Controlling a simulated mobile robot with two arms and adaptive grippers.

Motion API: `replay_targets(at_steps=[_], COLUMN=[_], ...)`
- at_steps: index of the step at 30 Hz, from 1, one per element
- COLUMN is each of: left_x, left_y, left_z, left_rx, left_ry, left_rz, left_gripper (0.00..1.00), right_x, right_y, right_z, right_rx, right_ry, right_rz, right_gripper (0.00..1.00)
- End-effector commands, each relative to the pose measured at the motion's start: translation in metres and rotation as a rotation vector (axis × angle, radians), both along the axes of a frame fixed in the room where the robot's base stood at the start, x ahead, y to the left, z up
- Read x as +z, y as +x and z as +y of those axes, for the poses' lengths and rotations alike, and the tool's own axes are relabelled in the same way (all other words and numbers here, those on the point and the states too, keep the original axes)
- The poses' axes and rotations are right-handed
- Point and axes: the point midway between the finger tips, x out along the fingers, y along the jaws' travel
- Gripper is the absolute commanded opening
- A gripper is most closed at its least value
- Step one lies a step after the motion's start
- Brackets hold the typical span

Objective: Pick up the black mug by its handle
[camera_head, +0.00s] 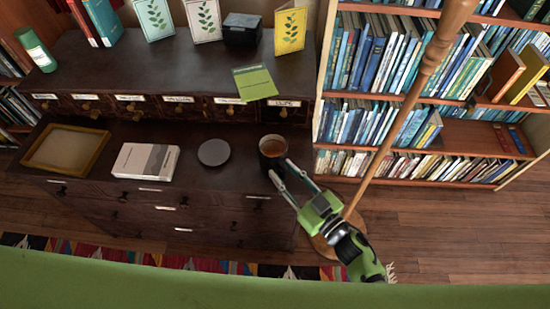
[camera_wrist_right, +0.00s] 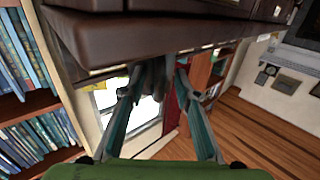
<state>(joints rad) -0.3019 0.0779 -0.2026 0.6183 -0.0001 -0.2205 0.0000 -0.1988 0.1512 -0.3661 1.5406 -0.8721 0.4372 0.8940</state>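The black mug (camera_head: 264,158) stands upright at the front right of the dark dresser top, with brown liquid in it. Its handle cannot be made out. My right gripper (camera_head: 281,168) reaches in from the lower right. Its two fingers are apart, with the tips at the mug's front side; whether they touch it I cannot tell. In the right wrist view the gripper (camera_wrist_right: 152,82) has its fingers spread, with a dark grey shape between the tips that I cannot identify clearly. My left gripper is not in view.
On the dresser (camera_head: 225,185) are a round grey disc (camera_head: 214,152), a white-and-grey book (camera_head: 146,160) and a wooden tray (camera_head: 66,150). A green booklet (camera_head: 255,83) lies on the raised back shelf. A wooden pole (camera_head: 405,115) stands right of my gripper, before the bookshelves.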

Motion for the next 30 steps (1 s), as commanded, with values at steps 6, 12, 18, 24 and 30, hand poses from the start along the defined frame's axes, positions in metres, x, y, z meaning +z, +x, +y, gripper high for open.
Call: replay_targets(at_steps=[6,12,18,24,30], left_x=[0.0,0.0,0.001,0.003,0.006], left_y=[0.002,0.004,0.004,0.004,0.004], left_z=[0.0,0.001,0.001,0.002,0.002], left_rx=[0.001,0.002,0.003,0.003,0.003], left_ry=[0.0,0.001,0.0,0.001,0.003], left_rz=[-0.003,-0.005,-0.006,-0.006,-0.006], left_gripper=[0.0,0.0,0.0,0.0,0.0], right_x=[0.0,0.002,0.003,0.01,0.026], right_y=[0.0,0.0,0.0,0.0,0.0], right_z=[0.0,0.0,0.0,0.0,0.0], right_rx=[0.0,0.001,0.001,0.001,0.002], right_ry=[0.0,0.002,0.002,0.002,0.002], right_rz=[0.0,-0.004,-0.004,-0.006,-0.006], right_gripper=[0.0,0.0,0.0,0.0,0.0])
